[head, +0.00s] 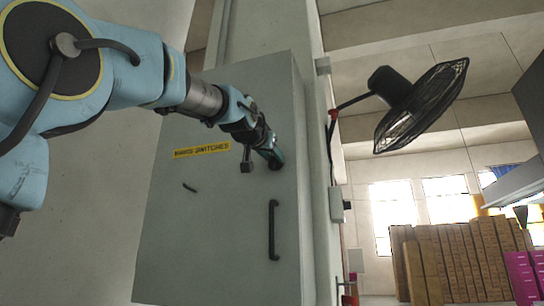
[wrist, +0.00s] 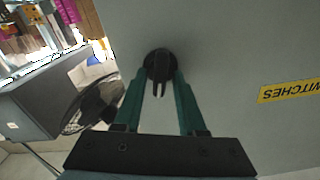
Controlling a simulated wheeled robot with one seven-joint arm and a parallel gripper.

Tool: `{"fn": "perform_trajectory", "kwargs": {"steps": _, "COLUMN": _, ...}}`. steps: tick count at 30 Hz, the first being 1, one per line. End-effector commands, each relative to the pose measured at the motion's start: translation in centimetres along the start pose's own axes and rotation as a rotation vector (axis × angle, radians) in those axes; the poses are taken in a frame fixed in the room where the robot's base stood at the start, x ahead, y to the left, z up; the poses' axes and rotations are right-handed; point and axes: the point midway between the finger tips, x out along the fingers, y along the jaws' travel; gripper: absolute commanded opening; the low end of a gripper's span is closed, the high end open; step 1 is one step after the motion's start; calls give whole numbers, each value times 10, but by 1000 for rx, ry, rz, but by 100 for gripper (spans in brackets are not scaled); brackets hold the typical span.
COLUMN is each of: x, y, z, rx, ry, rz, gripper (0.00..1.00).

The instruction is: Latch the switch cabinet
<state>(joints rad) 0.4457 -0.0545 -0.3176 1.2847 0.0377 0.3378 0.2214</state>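The switch cabinet (head: 225,230) is a tall grey box with a yellow label (head: 201,150) on its door. A black bar handle (head: 273,230) is low on the door's right side. A round black latch knob (wrist: 158,62) with a narrow grip sits above that handle; in the head view it is mostly hidden behind the fingers. My gripper (head: 273,155) is at this knob. In the wrist view its two green fingers (wrist: 160,80) stand either side of the knob's grip, with gaps showing. The door looks closed or nearly so; its seam is unclear.
A black fan (head: 420,105) sticks out from the wall right of the cabinet. A small grey box (head: 337,204) is fixed beside the cabinet. Brown cartons (head: 460,260) and magenta boxes (head: 522,278) stand farther back at right.

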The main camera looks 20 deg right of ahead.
Motion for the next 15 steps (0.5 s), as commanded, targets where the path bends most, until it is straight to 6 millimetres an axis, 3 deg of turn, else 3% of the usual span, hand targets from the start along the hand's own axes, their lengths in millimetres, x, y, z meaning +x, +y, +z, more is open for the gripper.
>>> {"fn": "perform_trajectory", "kwargs": {"steps": 1, "x": 0, "y": 0, "z": 0, "rx": 0, "ry": 0, "rz": 0, "gripper": 24}}
{"fn": "perform_trajectory", "kwargs": {"steps": 8, "x": 0, "y": 0, "z": 0, "rx": 0, "ry": 0, "rz": 0, "gripper": 0}}
{"fn": "perform_trajectory", "kwargs": {"steps": 15, "x": 0, "y": 0, "z": 0, "rx": -17, "ry": -1, "rz": 0, "gripper": 0}}
